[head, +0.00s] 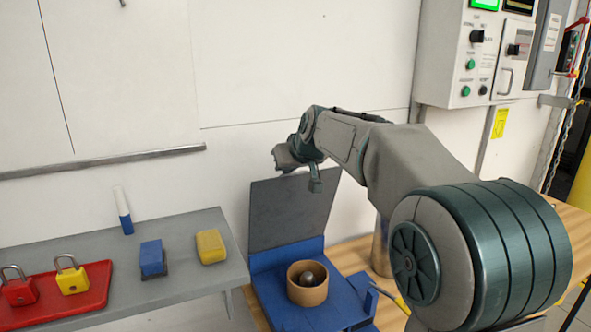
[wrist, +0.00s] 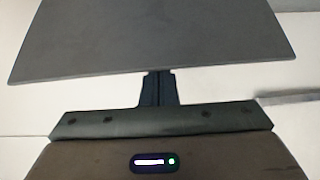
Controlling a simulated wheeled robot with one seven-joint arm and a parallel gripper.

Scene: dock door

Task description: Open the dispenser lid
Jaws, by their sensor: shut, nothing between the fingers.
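The dispenser is a blue box (head: 268,260) on the wooden bench, with a grey lid (head: 285,212) standing upright at its back against the wall. The lid is open, and a brown roll (head: 307,292) with a dark ball-like core shows inside the box. My gripper (head: 316,186) is above the box, in front of the lid's upper right part. In the wrist view the gripper (wrist: 158,76) is shut and empty, its fingertips near the lower edge of a grey panel, likely the lid (wrist: 165,40). I cannot tell whether they touch.
On the left, a grey shelf (head: 195,285) carries a red tray (head: 85,292) with padlocks, a blue block (head: 152,258), a yellow block (head: 211,247) and a marker (head: 123,212). A metal cylinder (head: 381,247) stands behind my arm. A control box (head: 470,55) hangs upper right.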

